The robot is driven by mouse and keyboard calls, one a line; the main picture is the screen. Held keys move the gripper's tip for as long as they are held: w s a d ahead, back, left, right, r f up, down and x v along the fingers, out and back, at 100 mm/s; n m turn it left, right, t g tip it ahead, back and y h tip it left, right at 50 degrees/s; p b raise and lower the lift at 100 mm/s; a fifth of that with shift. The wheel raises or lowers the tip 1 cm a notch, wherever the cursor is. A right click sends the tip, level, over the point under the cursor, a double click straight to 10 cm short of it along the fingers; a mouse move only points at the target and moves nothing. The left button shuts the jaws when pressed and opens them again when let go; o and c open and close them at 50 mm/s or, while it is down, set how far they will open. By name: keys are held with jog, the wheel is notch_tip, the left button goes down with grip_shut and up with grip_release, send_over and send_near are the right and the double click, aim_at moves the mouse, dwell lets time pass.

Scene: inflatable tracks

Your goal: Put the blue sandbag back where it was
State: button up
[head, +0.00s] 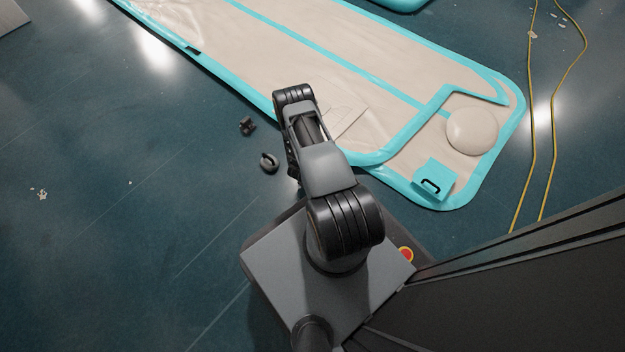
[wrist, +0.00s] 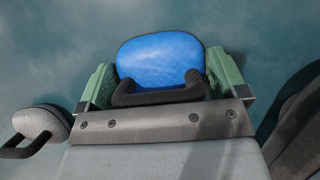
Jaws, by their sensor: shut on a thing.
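The blue sandbag (wrist: 160,58) is in the wrist view, with a black handle along its near side. My gripper (wrist: 161,84) has its green fingers on either side of the bag and is shut on it. Dark blue-green floor shows around the bag; I cannot tell whether the bag touches it. In the head view my arm hides the gripper and the blue sandbag. The bag's former place is not marked in either view.
A grey sandbag (wrist: 40,122) with a black handle lies left of my gripper. A small dark object (head: 247,126) lies left of my arm. A beige, turquoise-edged inflatable track (head: 300,50) carries a round cushion (head: 472,131) and turquoise block (head: 433,178). Floor at left is mostly clear.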

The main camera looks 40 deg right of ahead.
jog(key=o, duration=1.1)
jog(key=w+p+v, duration=0.1)
jog(key=p+v, duration=0.5)
jog(key=v, duration=0.5)
jog(key=w+d+r+m+h, duration=0.1)
jog(key=w+r+m, duration=0.15)
jog(key=r, duration=0.75)
jog(key=w+r+m+h, duration=0.15)
jog(key=r+m, duration=0.25)
jog(key=r, duration=0.5)
jog(key=w+d+r+m+h, duration=0.1)
jog(key=w+r+m, duration=0.2)
jog(key=r, duration=0.7)
jog(key=s+a+r+m+t+y, duration=0.1)
jog(key=s+a+r+m+y, duration=0.3)
jog(key=s+a+r, duration=0.3)
jog(key=s+a+r+m+y, duration=0.4)
jog(key=s+a+r+m, duration=0.2)
jog(key=r, duration=0.8)
jog(key=shift+s+a+r+t, duration=0.15)
jog(key=shift+s+a+t, duration=0.25)
jog(key=shift+a, duration=0.8)
